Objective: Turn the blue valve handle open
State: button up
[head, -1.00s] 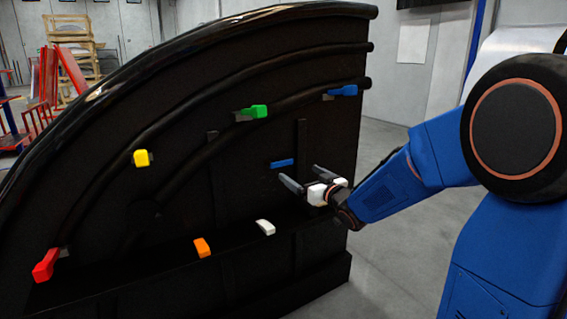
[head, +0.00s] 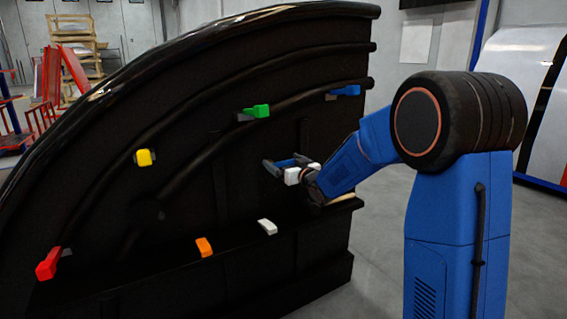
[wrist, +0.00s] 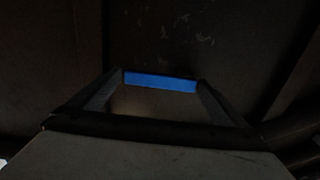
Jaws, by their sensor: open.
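A flat blue handle (head: 287,162) sits on the dark nosecone panel, right of its middle. It also shows in the wrist view (wrist: 160,82) as a level blue bar between the fingertips. My gripper (head: 284,164) is open in front of it, one finger near each end of the bar. In the wrist view my gripper's fingers (wrist: 160,86) frame the bar left and right. I cannot tell whether they touch it. A second blue handle (head: 345,91) is at the panel's upper right, away from my gripper.
The panel (head: 240,190) also carries a green handle (head: 257,111), a yellow one (head: 144,157), a red one (head: 47,264), an orange one (head: 204,247) and a white one (head: 267,227). A ledge runs below my gripper. Grey floor (head: 385,270) is clear to the right.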

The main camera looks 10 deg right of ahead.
jog(key=c, duration=1.5)
jog(key=shift+r+n, duration=0.1)
jog(key=shift+n, duration=0.2)
jog(key=n, duration=0.1)
jog(key=r+n, duration=0.1)
jog(key=n, duration=0.1)
jog(key=shift+a+r+n, duration=0.1)
jog(key=shift+a+n, duration=0.2)
jog(key=n, duration=0.2)
jog(key=a+r+n, duration=0.1)
jog(key=n, duration=0.1)
jog(key=shift+s, duration=0.2)
jog(key=n, duration=0.1)
jog(key=a+n, duration=0.1)
jog(key=n, duration=0.3)
jog(key=shift+s+a+r, duration=0.2)
jog(key=shift+s+r, duration=0.05)
jog(key=shift+r, duration=0.1)
jog(key=n, duration=0.1)
jog(key=a+n, duration=0.1)
jog(key=n, duration=0.2)
jog(key=shift+s+a+n, duration=0.25)
jog(key=shift+a+n, duration=0.05)
